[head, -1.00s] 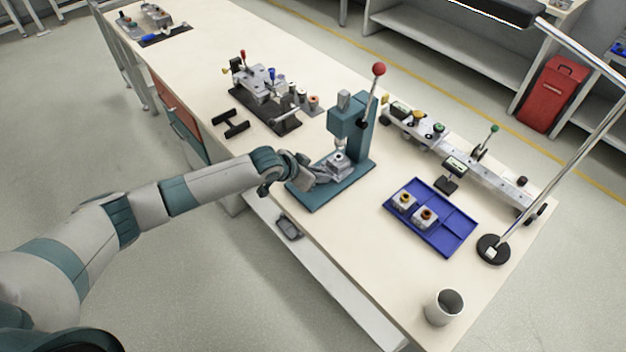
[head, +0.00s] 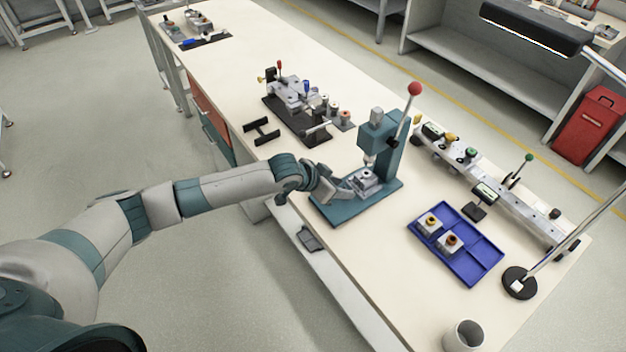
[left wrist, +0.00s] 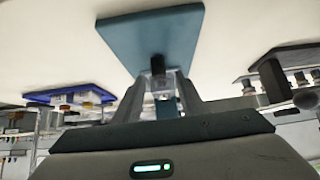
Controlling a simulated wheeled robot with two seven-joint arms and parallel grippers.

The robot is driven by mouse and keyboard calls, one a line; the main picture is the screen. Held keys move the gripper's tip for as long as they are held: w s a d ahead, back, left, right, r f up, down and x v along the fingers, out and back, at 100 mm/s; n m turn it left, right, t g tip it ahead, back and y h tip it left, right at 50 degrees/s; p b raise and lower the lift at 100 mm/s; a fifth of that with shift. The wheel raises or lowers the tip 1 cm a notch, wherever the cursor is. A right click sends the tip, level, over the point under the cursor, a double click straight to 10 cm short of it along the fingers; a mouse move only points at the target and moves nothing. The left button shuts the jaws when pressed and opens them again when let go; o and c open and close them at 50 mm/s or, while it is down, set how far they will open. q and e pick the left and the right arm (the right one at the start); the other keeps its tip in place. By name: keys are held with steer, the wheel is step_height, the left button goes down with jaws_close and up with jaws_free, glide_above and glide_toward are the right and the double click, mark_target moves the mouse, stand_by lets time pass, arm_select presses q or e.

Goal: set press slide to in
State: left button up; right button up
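The teal press (head: 378,135) with a red-ball lever (head: 414,89) stands on its teal base plate (head: 340,210) at the bench's front edge. Its press slide carries a light grey nest (head: 364,181) close under the ram, slightly toward the front. My left gripper (head: 340,188) is at the slide's front end, low over the base plate. In the left wrist view its two fingers (left wrist: 160,88) stand on either side of a small grey part with a dark knob (left wrist: 157,64). I cannot tell whether they touch it. My right gripper is out of view.
A blue tray (head: 480,265) with two small blocks lies right of the press. A rail fixture (head: 500,195) stands behind it. A lamp foot (head: 520,283) and a cup (head: 463,337) are at the right. A clamp fixture (head: 290,110) and black bracket (head: 262,131) are at the left.

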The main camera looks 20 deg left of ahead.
arm_select(q)
steer(key=b+v, duration=0.3)
steer(key=v, duration=1.1)
steer(key=shift+s, duration=0.1)
